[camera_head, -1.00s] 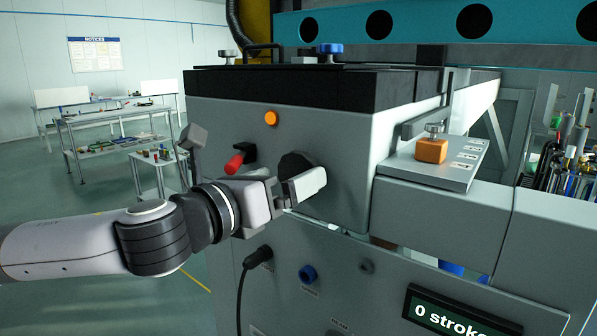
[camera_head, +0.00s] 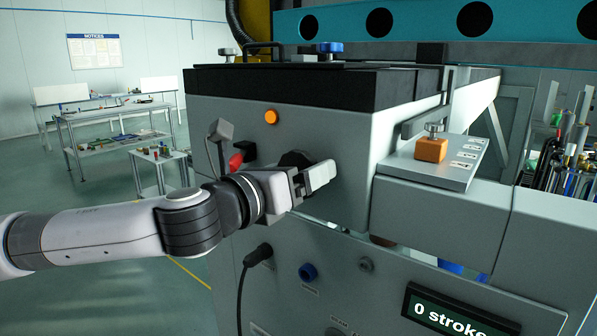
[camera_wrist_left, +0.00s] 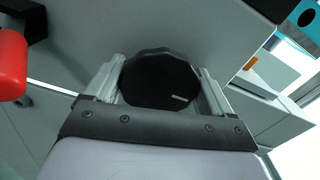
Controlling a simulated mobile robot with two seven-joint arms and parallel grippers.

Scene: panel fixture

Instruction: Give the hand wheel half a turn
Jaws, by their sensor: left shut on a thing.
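The hand wheel is a black, scalloped knob (camera_wrist_left: 160,80) on the grey front panel. In the left wrist view it sits between the two fingers of my left gripper (camera_wrist_left: 160,92), with a small pale mark near its lower right edge. In the head view only the upper left part of the hand wheel (camera_head: 294,159) shows behind my left gripper (camera_head: 312,180). The gripper is shut on the hand wheel's rim from both sides. My right gripper is not in view.
A red handle (camera_wrist_left: 10,65) is left of the hand wheel. An orange button (camera_head: 271,117) is above it. A blue socket (camera_head: 308,272), a plugged black cable (camera_head: 258,254) and a stroke display (camera_head: 450,312) are below. An orange block (camera_head: 431,149) stands on a ledge to the right.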

